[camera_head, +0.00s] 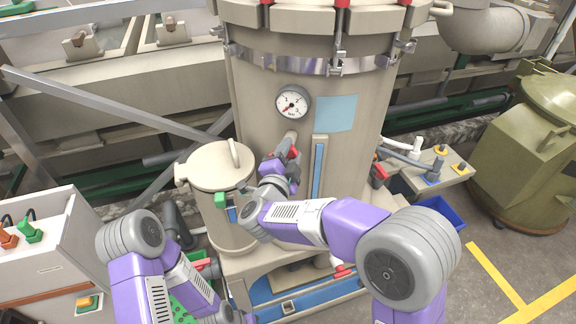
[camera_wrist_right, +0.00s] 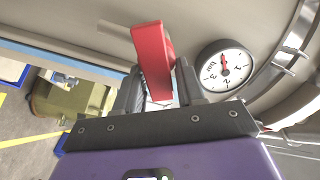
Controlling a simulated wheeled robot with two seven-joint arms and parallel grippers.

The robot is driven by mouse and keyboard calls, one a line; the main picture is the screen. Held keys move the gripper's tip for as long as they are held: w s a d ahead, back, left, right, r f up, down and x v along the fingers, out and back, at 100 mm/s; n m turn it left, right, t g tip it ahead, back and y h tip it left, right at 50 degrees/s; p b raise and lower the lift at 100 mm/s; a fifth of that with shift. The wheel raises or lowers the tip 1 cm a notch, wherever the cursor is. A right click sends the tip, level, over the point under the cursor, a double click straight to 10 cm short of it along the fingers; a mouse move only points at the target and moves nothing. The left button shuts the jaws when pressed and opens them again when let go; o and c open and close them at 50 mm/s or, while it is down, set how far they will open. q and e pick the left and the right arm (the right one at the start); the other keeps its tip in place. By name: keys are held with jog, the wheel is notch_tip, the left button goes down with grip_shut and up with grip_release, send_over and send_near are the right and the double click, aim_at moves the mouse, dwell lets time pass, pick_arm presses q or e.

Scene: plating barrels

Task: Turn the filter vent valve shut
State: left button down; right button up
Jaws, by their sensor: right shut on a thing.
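The filter (camera_head: 260,75) is a tall beige vessel with a clamped lid. The vent valve's red handle (camera_head: 272,166) is on a short pipe stub at the vessel's front, below the pressure gauge (camera_head: 292,103). My right gripper (camera_head: 280,172) is at this valve, its fingers partly hidden by my wrist in the head view. In the right wrist view the red handle (camera_wrist_right: 152,60) stands between the two fingers of the gripper (camera_wrist_right: 158,85), which is shut on it. The gauge also shows there (camera_wrist_right: 226,68). My left arm is at the lower left; its fingertips are not visible.
A smaller lidded beige pot (camera_head: 218,168) stands left of the filter. An olive drum (camera_head: 530,150) is at the right, with yellow floor lines (camera_head: 495,275) before it. A small shelf with knobs (camera_head: 440,172) and a blue bin (camera_head: 440,212) are right of the filter.

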jog(key=m+b, duration=0.2)
jog(key=b, duration=0.1)
jog(key=f+m+b, duration=0.1)
jog(key=m+b, duration=0.1)
jog(key=b, duration=0.1)
jog(key=shift+d+m, duration=0.2)
jog(key=shift+m, duration=0.2)
jog(key=shift+m+b, duration=0.8)
jog(key=shift+b, duration=0.25)
jog(key=o, duration=0.8)
jog(key=shift+s+a, duration=0.1)
jog(key=p+v, duration=0.1)
jog(key=v, duration=0.6)
jog(key=shift+s, duration=0.2)
